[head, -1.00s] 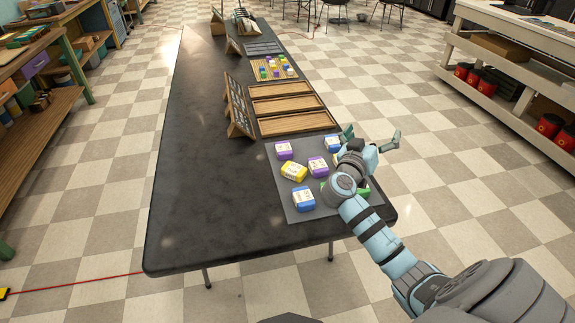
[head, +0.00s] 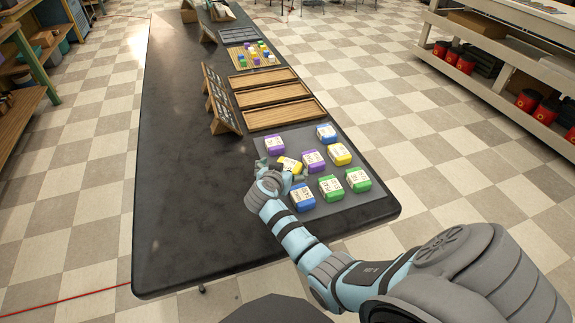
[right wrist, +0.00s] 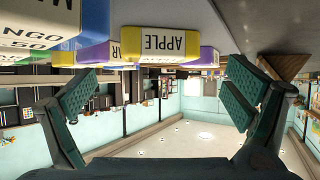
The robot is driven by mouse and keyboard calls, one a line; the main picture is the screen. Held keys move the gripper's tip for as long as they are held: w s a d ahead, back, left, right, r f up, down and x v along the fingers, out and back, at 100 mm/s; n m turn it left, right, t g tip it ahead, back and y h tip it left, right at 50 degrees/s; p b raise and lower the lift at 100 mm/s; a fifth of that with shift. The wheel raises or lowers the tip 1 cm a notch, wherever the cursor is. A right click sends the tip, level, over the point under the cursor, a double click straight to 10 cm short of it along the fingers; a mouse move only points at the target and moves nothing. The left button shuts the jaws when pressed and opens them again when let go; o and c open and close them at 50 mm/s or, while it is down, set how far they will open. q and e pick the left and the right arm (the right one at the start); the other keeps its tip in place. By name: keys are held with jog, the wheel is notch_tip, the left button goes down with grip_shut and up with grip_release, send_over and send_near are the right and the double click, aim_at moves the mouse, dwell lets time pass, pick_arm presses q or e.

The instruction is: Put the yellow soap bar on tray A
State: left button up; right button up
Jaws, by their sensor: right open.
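A yellow soap bar (head: 289,164) with a white label lies on the grey mat (head: 269,215), partly behind my right gripper (head: 284,172). In the right wrist view, which is upside down, this yellow bar (right wrist: 150,42) is labelled APPLE and shows just beyond the fingers. My right gripper (right wrist: 160,95) is open, with nothing between its fingers. A second yellow soap bar (head: 340,153) lies farther right on the mat. Three wooden trays, far (head: 262,78), middle (head: 270,95) and near (head: 283,115), stand empty behind the mat. I cannot read which is A. My left gripper is not in view.
Purple bars (head: 275,145) (head: 313,161), blue bars (head: 326,132) (head: 302,197) and green bars (head: 330,187) (head: 358,179) lie around the yellow ones. A wooden sign stand (head: 221,100) is left of the trays. The table's left side is clear.

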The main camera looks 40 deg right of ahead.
aim_at(288, 166)
jog(key=x, duration=0.1)
jog(key=b+x, duration=0.1)
jog(key=x, duration=0.1)
jog(key=shift+f, duration=0.35)
jog(key=shift+w+d, duration=0.1)
jog(key=shift+d, duration=0.15)
jog(key=c, duration=1.5)
jog(key=shift+o, duration=0.2)
jog(key=shift+r, duration=0.1)
